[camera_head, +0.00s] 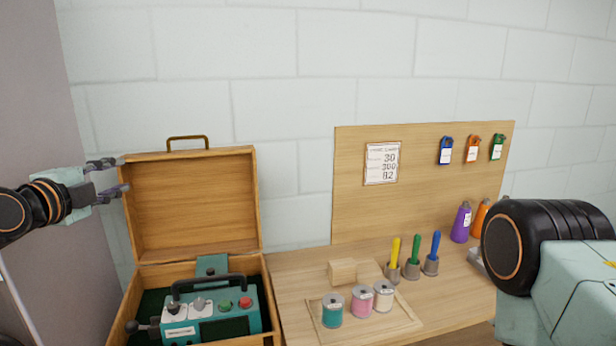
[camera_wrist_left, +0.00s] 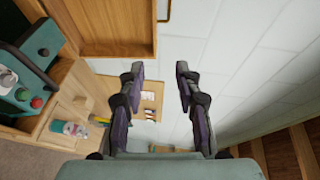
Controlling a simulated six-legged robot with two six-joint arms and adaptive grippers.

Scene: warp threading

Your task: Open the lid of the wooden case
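The wooden case (camera_head: 270,305) stands on the left of the table. Its lid (camera_head: 190,205) is open and stands upright at the back, with a brown handle (camera_head: 187,138) on its top edge. My left gripper (camera_head: 110,177) is at the lid's upper left edge, with its fingers apart and nothing seen between them. I cannot tell whether it touches the lid. In the left wrist view the fingers (camera_wrist_left: 158,75) are spread and empty, and the lid (camera_wrist_left: 110,28) is at the upper left. My right gripper is out of view; only part of my right arm shows.
A teal control box (camera_head: 215,312) with a black handle sits in the case. To the right are thread spools (camera_head: 361,300), a wooden block (camera_head: 343,271), colored tools in cups (camera_head: 413,258) and a pegboard (camera_head: 360,215). Purple and orange cones (camera_head: 461,222) stand near my right arm.

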